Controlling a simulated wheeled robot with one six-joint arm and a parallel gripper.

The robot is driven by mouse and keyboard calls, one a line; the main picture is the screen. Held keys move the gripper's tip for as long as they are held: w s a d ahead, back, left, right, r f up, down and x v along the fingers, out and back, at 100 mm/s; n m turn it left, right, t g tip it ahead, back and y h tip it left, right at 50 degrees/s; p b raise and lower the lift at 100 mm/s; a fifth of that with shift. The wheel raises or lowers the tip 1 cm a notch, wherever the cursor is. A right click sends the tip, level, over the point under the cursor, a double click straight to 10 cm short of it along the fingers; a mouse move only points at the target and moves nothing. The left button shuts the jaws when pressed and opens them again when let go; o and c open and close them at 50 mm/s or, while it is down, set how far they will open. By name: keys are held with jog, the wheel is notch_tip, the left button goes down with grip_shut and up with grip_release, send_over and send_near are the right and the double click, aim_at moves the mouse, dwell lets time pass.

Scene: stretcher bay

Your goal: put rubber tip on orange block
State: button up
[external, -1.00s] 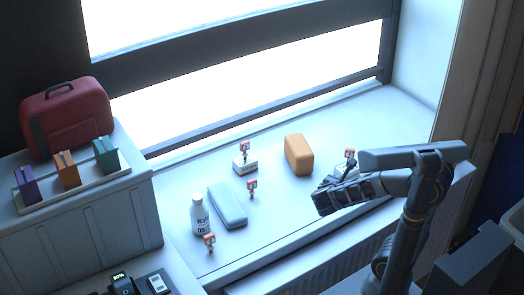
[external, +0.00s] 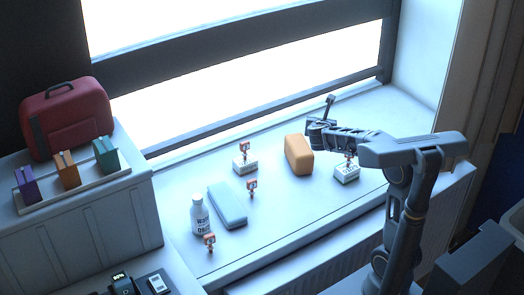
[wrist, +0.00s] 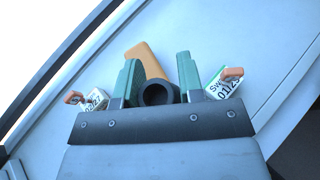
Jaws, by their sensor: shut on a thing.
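The orange block (external: 299,155) stands upright on the white window ledge, right of centre. It shows in the wrist view (wrist: 149,62) just beyond the jaws. My gripper (external: 319,127) is over the ledge, up and slightly right of the block in the external picture. In the wrist view its green fingers (wrist: 158,80) are shut on the black, round, hollow rubber tip (wrist: 157,93). The tip's lower part is hidden by the gripper body. The tip appears apart from the block, but the exact gap cannot be told.
White labelled boxes with red-topped clips stand left (external: 245,166) and right (external: 346,174) of the block. A pale blue case (external: 228,205), a white bottle (external: 199,215) and small red-topped clips (external: 252,187) are further left. The ledge front is mostly clear.

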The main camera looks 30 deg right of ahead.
jog(key=w+d+f, duration=0.1)
jog(key=w+f, duration=0.3)
jog(key=w, duration=0.4)
send_over(300, 141)
jog(key=f, duration=0.5)
jog(key=shift+s+p, duration=0.35)
jog(key=shift+p, duration=0.05)
jog(key=shift+w+f, duration=0.25)
jog(key=shift+f, duration=0.05)
jog(key=shift+w+f, duration=0.1)
jog(key=shift+f, duration=1.5)
jog(key=shift+f+b, duration=0.1)
jog(key=shift+b, duration=0.25)
jog(key=o, duration=0.9)
